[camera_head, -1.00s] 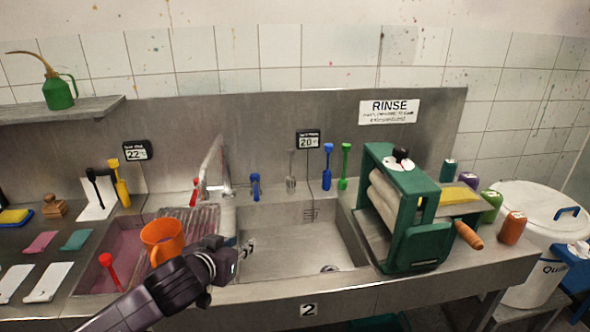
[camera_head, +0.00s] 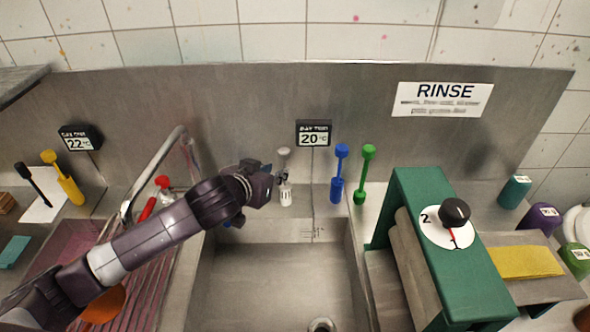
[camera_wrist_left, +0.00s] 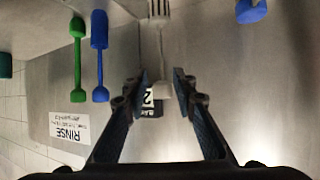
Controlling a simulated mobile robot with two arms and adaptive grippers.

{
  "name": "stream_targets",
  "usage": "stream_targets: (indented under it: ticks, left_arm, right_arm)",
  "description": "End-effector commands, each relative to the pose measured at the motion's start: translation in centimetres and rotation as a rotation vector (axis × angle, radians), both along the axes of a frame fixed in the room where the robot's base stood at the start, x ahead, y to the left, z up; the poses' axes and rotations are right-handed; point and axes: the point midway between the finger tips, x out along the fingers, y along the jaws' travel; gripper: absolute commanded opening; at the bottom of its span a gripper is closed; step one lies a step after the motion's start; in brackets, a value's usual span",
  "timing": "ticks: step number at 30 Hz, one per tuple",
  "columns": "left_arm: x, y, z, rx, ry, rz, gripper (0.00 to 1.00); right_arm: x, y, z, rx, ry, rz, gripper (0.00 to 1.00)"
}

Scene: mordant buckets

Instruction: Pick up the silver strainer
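The silver strainer (camera_head: 285,190) stands upright against the steel back wall behind the sink, its slotted end down. It also shows in the wrist view, slotted head (camera_wrist_left: 159,10) at the top edge and handle running down between my fingers. My left gripper (camera_wrist_left: 163,78) is open, one finger on each side of the handle's end, with a gap showing on both sides. In the head view the left gripper (camera_head: 275,182) is just left of the strainer, and its fingers are small and partly hidden there. My right gripper is not in view.
A blue tool (camera_head: 337,180) and a green tool (camera_head: 363,178) stand right of the strainer. The day-two display (camera_head: 313,134) is on the wall above. The faucet (camera_head: 150,170) lies behind my left arm. The green wringer (camera_head: 440,240) is at the right. The sink basin (camera_head: 270,275) is open.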

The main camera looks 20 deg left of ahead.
Motion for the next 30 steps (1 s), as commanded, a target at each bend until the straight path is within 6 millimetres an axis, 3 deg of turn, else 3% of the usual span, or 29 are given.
stream_targets:
  ticks: [3, 8, 22, 30]
  left_arm:
    - [0.9, 0.0, -0.4, 0.000, 0.002, 0.002, 0.25]
    - [2.0, -0.2, -1.0, -0.001, 0.001, 0.000, 0.25]
    - [6.1, -0.5, -3.0, 0.001, 0.001, 0.001, 0.25]
    - [6.9, -0.5, -3.6, 0.000, 0.000, 0.001, 0.25]
  right_arm:
    - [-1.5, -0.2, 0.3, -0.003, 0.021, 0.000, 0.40]
    - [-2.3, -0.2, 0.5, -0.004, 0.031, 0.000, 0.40]
    - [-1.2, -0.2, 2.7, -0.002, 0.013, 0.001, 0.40]
    - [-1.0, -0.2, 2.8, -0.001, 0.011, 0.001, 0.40]
